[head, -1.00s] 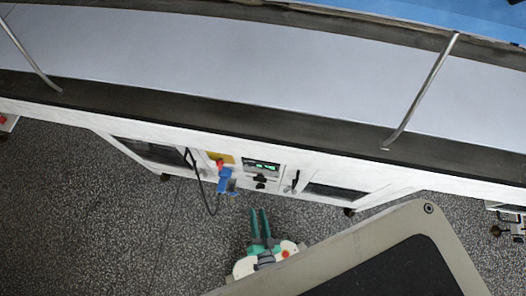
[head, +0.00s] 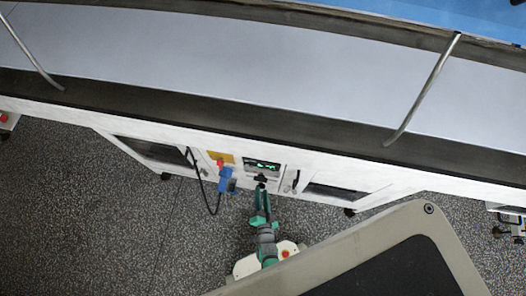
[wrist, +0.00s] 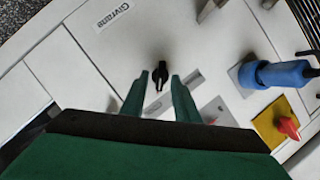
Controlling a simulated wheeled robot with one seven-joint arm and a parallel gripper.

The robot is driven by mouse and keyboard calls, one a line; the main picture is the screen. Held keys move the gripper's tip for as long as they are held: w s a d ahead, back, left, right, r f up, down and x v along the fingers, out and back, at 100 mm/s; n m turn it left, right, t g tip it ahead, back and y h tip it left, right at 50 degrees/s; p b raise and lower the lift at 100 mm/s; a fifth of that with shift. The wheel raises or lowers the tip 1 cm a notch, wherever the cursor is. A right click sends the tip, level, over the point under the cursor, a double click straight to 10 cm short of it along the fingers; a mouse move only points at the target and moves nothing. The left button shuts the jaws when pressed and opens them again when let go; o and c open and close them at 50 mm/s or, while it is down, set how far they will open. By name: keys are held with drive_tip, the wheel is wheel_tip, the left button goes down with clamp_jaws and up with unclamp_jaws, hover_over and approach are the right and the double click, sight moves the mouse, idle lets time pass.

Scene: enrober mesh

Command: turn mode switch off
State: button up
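The mode switch appears to be the black rotary knob (wrist: 160,74) on the white panel in the wrist view, with a pale line on its pointer. In the head view the knob (head: 261,178) sits below the display. My gripper (head: 261,191), with green fingers, is right in front of it. In the wrist view my gripper (wrist: 159,80) is open, one fingertip on each side of the knob, with visible gaps. I cannot tell whether the fingertips reach its depth.
A blue plug (wrist: 285,74) and a red handle (wrist: 289,128) on a yellow plate (wrist: 270,122) are near the knob. A black cable (head: 212,205) hangs left of the panel. The lit display (head: 262,164) is above the knob.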

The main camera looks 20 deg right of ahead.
drive_tip(key=shift+x, duration=0.85)
